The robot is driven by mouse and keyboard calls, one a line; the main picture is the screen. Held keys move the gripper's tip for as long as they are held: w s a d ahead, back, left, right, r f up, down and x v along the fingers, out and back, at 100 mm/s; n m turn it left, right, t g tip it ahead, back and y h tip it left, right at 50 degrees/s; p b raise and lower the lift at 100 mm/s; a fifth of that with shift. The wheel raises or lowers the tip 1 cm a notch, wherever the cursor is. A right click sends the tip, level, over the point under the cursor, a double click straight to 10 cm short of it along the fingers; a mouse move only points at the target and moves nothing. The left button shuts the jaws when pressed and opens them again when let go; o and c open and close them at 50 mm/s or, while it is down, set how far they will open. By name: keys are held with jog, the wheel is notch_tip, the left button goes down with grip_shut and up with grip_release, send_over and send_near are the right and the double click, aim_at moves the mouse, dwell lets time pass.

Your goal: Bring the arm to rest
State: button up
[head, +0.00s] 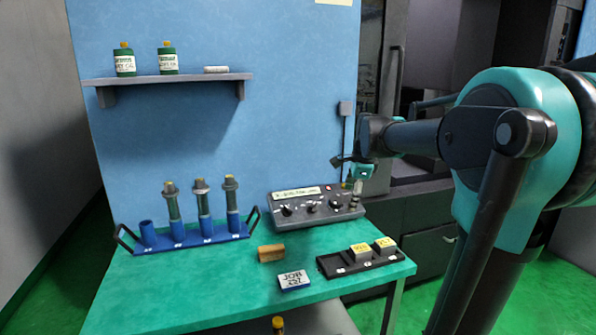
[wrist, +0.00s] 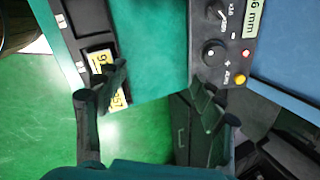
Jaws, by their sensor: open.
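My gripper (head: 355,172) is open and empty. It hangs in the air above the right end of the green-topped table (head: 215,285), by the right end of the grey control box (head: 318,206). In the wrist view my gripper (wrist: 160,85) shows its two dark fingers spread apart, with nothing between them but the table edge and the floor below. My arm reaches in from the right side of the head view, bent at the elbow.
A black tray (head: 333,268) with yellow-topped blocks (head: 360,252) lies at the front right. A blue rack (head: 190,240) holds several tool holders at the left. A shelf (head: 170,79) is on the blue wall.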

jog(key=s+f+n, duration=0.2)
jog(key=s+f, duration=0.1)
jog(key=s+f+n, duration=0.3)
jog(key=s+f, duration=0.1)
jog(key=s+d+f+n, duration=0.1)
jog(key=s+f+n, duration=0.2)
jog(key=s+f, duration=0.1)
jog(key=shift+d+h, duration=0.1)
jog(key=shift+h, duration=0.2)
jog(key=s+d+f+n, duration=0.1)
jog(key=s+f+n, duration=0.9)
jog(key=s, duration=0.5)
notch_tip(320, 180, down, 2)
jog(key=shift+d+f+h, duration=0.2)
jog(key=shift+h, duration=0.1)
